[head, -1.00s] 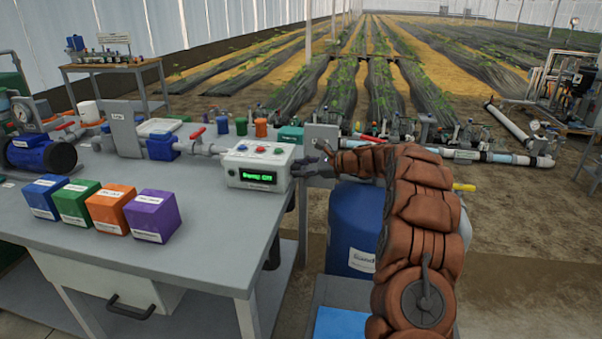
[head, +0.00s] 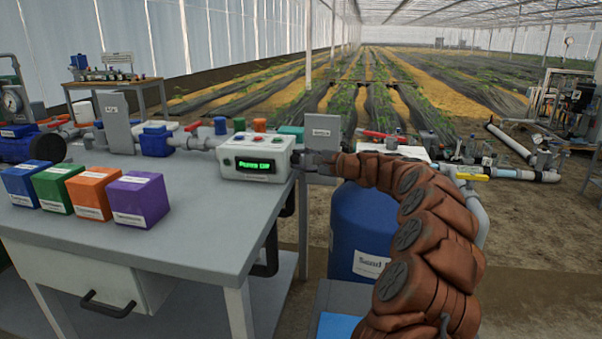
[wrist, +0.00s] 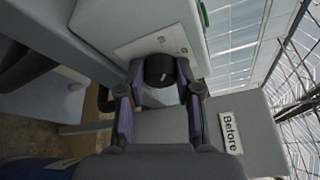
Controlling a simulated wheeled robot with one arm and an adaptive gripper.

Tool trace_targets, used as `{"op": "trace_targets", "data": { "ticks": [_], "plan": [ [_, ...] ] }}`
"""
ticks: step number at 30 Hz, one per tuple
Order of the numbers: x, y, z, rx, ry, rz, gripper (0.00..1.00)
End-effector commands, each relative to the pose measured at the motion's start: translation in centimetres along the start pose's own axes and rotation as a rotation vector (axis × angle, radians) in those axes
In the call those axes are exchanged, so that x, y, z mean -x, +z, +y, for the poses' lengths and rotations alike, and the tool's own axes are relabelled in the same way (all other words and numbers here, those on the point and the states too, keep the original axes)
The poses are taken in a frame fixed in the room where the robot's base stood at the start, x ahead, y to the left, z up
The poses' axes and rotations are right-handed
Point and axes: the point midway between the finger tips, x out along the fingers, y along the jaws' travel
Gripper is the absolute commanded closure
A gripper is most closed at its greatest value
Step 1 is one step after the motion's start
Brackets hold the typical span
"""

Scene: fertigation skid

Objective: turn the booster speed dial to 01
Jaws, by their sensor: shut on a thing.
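A white control box (head: 256,160) stands at the right end of the grey bench in the head view. Its green display (head: 256,167) reads "Pump" and two characters too blurred to be sure of. The black booster speed dial (wrist: 161,70) is on the box's side panel in the wrist view, with a short white pointer mark on its face. My gripper (wrist: 160,78) is shut on the dial, one finger on each side. In the head view my gripper (head: 308,161) is at the box's right side and hides the dial. The scale print around the dial is too small to read.
Blue, green, orange and purple (head: 138,197) boxes stand on the bench (head: 190,235) at left. A blue barrel (head: 362,225) stands below my arm. Pipes and valves run behind.

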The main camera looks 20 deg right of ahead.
Motion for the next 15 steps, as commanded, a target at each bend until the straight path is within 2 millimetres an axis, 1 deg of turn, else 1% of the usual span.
{"op": "trace_targets", "data": {
  "ticks": [1,9,15],
  "plan": [
    [-0.17,-0.08,0.63,0.020,-0.007,-0.005,1.00],
    [-0.14,-0.06,0.45,0.094,-0.035,-0.006,1.00],
    [-0.08,-0.05,0.31,0.110,-0.042,-0.006,1.00]
  ]
}}
